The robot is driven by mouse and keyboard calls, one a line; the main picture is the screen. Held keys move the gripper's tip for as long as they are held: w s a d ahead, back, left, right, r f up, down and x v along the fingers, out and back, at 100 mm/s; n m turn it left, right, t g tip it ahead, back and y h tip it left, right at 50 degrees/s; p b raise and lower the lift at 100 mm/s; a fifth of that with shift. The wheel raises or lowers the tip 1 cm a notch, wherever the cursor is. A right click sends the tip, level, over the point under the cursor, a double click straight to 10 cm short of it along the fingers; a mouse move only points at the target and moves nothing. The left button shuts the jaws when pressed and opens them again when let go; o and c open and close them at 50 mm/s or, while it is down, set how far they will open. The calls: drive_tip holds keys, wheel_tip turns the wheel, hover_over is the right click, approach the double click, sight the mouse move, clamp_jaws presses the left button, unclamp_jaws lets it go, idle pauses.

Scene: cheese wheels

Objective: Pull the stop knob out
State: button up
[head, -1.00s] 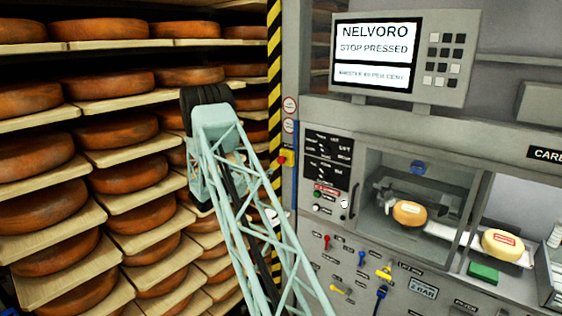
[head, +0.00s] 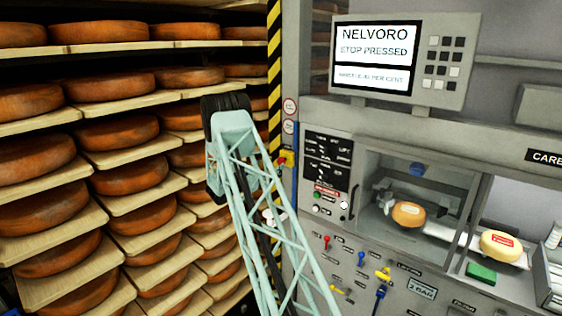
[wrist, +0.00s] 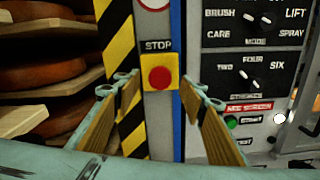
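The red stop knob (wrist: 161,78) sits on a yellow housing (wrist: 147,84) under a STOP label, on the post beside the striped edge. In the head view the knob (head: 282,161) is small, just right of my arm. My gripper (wrist: 160,92) is open in the wrist view, with one finger on each side of the knob in the picture and nothing between them. I cannot tell how far the fingertips are from the knob. The display (head: 375,55) reads STOP PRESSED.
Shelves of cheese wheels (head: 105,90) fill the left side. Yellow-black striping (wrist: 118,45) runs close to the left finger. A dial panel (wrist: 260,55) stands right of the post. A cabinet with a cheese (head: 408,214) inside is farther right.

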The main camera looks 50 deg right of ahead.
sight(280, 162)
drive_tip(key=shift+s+d+p, duration=0.2)
drive_tip(key=shift+d+p, duration=0.4)
drive_tip(key=shift+d, duration=2.35)
drive_tip(key=shift+c, duration=0.7)
drive_tip(key=c, duration=1)
drive_tip(key=shift+a+b, duration=0.15)
drive_tip(key=shift+b, duration=0.15)
drive_tip(key=shift+a+f+b, duration=0.1)
drive_tip(key=shift+a+b, duration=0.55)
drive_tip(key=shift+b, duration=0.25)
drive_tip(key=o, duration=1.1)
drive_tip(key=shift+w+a, duration=0.1)
drive_tip(key=shift+a, duration=0.05)
drive_tip(key=shift+o, duration=0.2)
